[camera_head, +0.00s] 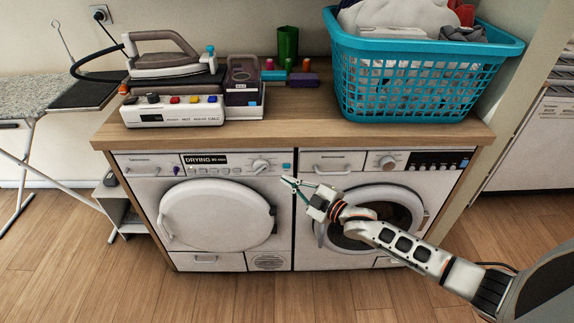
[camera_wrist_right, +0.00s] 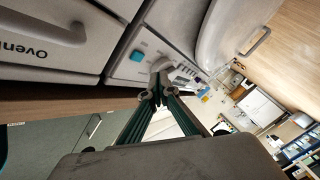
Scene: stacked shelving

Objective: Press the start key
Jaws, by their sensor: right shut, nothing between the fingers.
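The left machine, a white dryer (camera_head: 217,215), has a display reading DRYING, a round dial (camera_head: 260,166) and a small teal key (camera_head: 287,166) at the right end of its panel. No label on the teal key is legible. In the right wrist view the teal key (camera_wrist_right: 137,56) lies ahead of the fingertips and a little left, beside the dial (camera_wrist_right: 160,65). My right gripper (camera_head: 286,180) is shut and empty, with its tips just below the teal key in the head view. It appears apart from the key. My left gripper is not in view.
A second white machine with a round glass door (camera_head: 375,215) stands at the right, partly behind my right arm. The wooden counter (camera_head: 295,118) above carries an iron (camera_head: 165,60), a button box (camera_head: 172,110) and a teal laundry basket (camera_head: 420,85).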

